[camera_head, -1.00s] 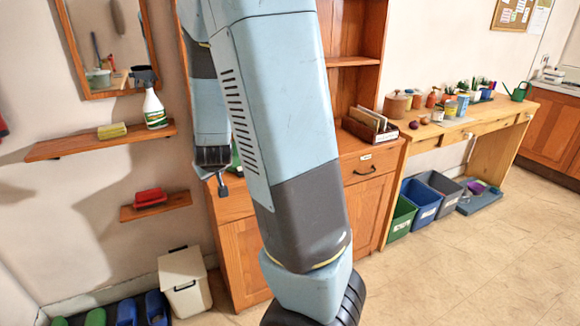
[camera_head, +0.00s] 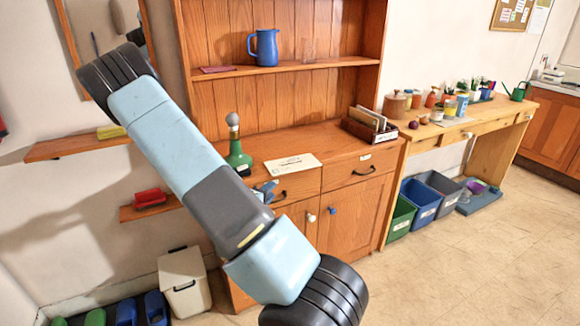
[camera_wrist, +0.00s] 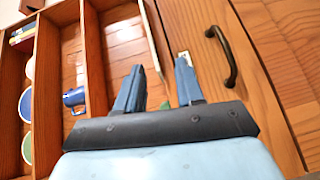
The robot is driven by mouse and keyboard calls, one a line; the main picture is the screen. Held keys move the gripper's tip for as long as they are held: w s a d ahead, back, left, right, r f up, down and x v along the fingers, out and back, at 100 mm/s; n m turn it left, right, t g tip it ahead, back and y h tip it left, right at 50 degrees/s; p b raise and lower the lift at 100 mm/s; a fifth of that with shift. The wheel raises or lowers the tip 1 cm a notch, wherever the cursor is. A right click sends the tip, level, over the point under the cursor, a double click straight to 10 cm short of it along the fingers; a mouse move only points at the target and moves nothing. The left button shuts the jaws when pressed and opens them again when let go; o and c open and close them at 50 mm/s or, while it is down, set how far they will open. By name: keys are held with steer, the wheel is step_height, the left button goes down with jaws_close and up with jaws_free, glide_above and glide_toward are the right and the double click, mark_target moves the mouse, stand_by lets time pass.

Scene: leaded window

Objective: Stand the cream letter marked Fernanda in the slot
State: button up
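A cream letter (camera_head: 293,163) with dark writing too small to read lies flat on the dresser top, near its front edge. In the wrist view a thin pale strip (camera_wrist: 151,38), probably the letter edge-on, runs ahead of the fingers. A dark wooden letter rack (camera_head: 368,133) with upright cards or envelopes stands to the right on the same top; its free slot cannot be made out. My gripper (camera_wrist: 158,85) is open and empty, its fingers apart at the dresser's front, near a drawer handle. In the head view my gripper (camera_head: 266,190) is partly hidden by my arm.
A blue jug (camera_head: 263,47) stands on the shelf above. A drawer handle (camera_wrist: 222,55) protrudes near the fingers. The dresser top between letter and rack is clear.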

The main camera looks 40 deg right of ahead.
steer(key=n+h, duration=0.1)
glide_toward(293, 164)
steer(key=d, duration=0.5)
steer(key=shift+a+f, duration=0.1)
steer(key=shift+f, duration=0.2)
stand_by(0.3)
steer(key=shift+c, duration=0.2)
jaws_close()
